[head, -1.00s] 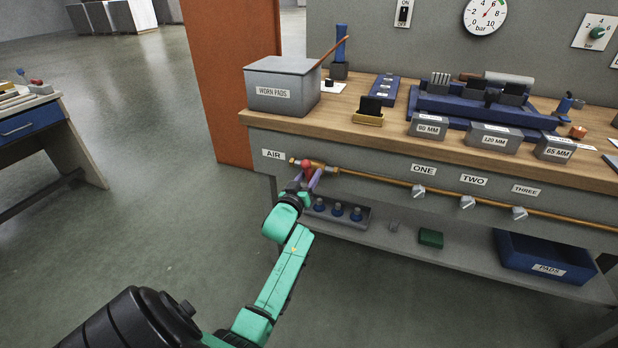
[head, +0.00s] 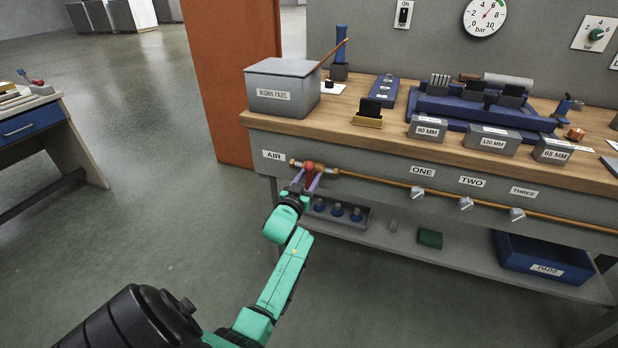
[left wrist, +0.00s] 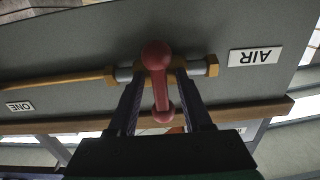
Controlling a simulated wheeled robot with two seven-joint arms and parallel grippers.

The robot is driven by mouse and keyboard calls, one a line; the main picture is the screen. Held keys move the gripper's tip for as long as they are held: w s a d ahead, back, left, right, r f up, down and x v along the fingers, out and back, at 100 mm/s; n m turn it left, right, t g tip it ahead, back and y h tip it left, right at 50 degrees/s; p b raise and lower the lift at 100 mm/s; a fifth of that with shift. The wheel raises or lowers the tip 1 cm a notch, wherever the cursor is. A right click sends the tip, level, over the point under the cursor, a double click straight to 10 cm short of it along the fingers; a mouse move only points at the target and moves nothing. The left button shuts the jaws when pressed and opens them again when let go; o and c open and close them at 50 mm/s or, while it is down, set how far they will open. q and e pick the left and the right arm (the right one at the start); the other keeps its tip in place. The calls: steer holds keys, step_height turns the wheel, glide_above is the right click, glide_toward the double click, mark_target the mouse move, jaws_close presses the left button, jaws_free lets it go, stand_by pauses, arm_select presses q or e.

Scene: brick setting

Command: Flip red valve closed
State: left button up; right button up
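The red valve handle (head: 310,167) sits on the brass air pipe at the front of the bench, beside the AIR label (head: 273,155). In the left wrist view the red handle (left wrist: 160,90) stands across the line of the pipe, with a rounded knob at each end. My left gripper (head: 307,178) is at the valve, its purple fingers pointing up at it. In the left wrist view the gripper (left wrist: 160,80) is open, one finger on each side of the handle, with gaps showing. Whether a finger touches the handle I cannot tell. My right gripper is out of view.
The pipe (head: 385,182) runs right past small grey valves under ONE, TWO and THREE. The bench top (head: 400,138) above holds boxes and blocks. The lower shelf (head: 460,258) carries a tray of blue-topped items (head: 338,213), a green block (head: 430,238) and a blue PADS bin (head: 545,258).

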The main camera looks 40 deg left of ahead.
arm_select(q)
steer(key=shift+s+d, duration=0.2)
steer(key=shift+s, duration=0.25)
steer(key=p+v, duration=0.2)
steer(key=v, duration=1.1)
steer(key=shift+s+d, duration=0.15)
steer(key=shift+s, duration=0.1)
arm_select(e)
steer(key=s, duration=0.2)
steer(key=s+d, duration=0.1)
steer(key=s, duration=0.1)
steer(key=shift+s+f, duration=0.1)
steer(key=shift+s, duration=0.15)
